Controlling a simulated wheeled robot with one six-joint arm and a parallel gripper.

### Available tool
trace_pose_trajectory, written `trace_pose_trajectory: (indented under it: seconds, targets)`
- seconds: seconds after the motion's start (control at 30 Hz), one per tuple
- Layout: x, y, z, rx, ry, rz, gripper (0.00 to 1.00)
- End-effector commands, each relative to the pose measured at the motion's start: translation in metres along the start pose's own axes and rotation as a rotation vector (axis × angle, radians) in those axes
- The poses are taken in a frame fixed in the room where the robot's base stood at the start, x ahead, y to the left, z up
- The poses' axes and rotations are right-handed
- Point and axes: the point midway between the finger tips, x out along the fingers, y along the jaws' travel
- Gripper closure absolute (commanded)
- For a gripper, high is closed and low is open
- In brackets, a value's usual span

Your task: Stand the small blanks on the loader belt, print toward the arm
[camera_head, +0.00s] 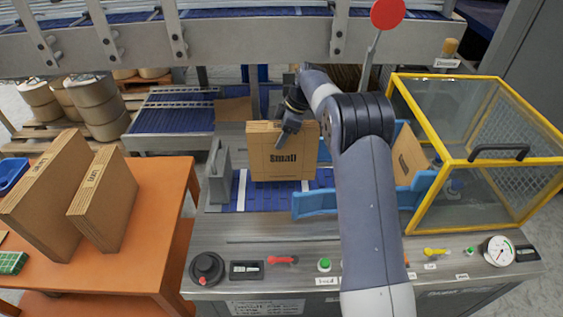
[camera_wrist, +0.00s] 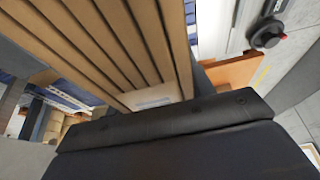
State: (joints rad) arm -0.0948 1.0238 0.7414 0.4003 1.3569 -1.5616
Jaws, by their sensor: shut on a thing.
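A stack of small brown blanks (camera_head: 285,160), printed "Small" on the face turned to the head camera, stands upright at the blue loader belt (camera_head: 265,198). My gripper (camera_head: 288,128) is shut on this stack at its upper edge. In the wrist view the blanks' layered edges (camera_wrist: 110,40) rise beside a dark gripper finger (camera_wrist: 170,140); the other finger is not clear. Whether the stack's bottom rests on the belt I cannot tell. Two more brown stacks, a larger one (camera_head: 50,195) and a smaller one (camera_head: 103,200), stand on the orange table (camera_head: 150,250).
A grey upright plate (camera_head: 219,172) stands left of the held stack. Blue guide rails (camera_head: 320,204) lie to its right, with another brown blank (camera_head: 408,155) behind my arm. A yellow-framed guard (camera_head: 480,140) stands at right. Controls (camera_head: 325,265) line the front panel.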

Motion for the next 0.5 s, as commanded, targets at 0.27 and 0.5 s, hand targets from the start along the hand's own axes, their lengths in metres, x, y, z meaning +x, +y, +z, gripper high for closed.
trace_pose_trajectory:
  seconds: [0.27,0.5]
  targets:
    - [0.029,0.001,0.012,0.000,0.001,0.001,1.00]
    - [0.055,0.000,0.023,0.001,0.001,-0.001,1.00]
